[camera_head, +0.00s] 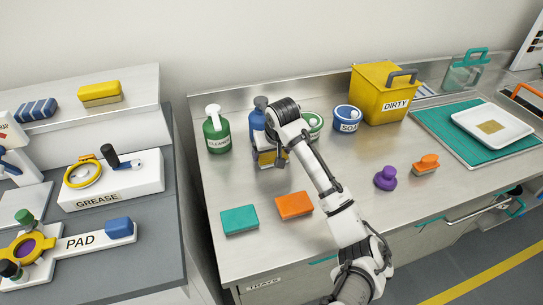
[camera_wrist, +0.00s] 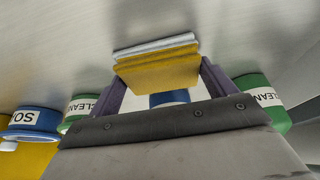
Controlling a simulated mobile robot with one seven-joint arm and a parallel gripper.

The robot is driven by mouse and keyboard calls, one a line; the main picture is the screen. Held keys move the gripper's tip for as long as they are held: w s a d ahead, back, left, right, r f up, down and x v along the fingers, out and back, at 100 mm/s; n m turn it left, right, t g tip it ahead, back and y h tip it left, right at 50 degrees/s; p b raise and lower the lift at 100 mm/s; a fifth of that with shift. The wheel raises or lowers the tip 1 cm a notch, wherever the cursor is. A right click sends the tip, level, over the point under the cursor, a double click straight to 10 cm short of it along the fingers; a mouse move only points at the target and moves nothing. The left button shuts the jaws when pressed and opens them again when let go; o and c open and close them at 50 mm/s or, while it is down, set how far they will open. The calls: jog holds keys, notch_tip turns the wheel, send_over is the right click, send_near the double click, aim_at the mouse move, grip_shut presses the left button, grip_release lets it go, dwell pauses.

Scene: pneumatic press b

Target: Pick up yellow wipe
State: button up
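The yellow wipe (camera_wrist: 157,72) looks like a folded stack with pale layers along its far edge in the wrist view. My gripper (camera_wrist: 162,75) has its two purple fingers spread wide, one at each side edge of the wipe, with little or no gap. I cannot tell whether the fingers press on it. In the head view the yellow wipe (camera_head: 268,158) shows beneath my gripper (camera_head: 272,150), in front of the blue bottle. The wrist and arm hide part of it, and the fingers are hardly visible there.
A blue bottle (camera_head: 257,119), green cleaner bottle (camera_head: 216,140) and green container (camera_head: 315,128) stand close around my gripper. A blue soap tub (camera_head: 347,119) and yellow bin (camera_head: 379,100) stand to the right. Teal (camera_head: 239,220) and orange (camera_head: 294,205) blocks lie in front.

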jog(key=c, duration=0.4)
jog(key=shift+r+b, duration=0.3)
jog(key=shift+r, duration=0.1)
jog(key=s, duration=0.1)
jog(key=s+d+r+b, duration=0.1)
jog(key=s, duration=0.2)
jog(key=shift+d+r, duration=0.15)
notch_tip(320, 180, up, 13)
jog(key=shift+w, duration=0.1)
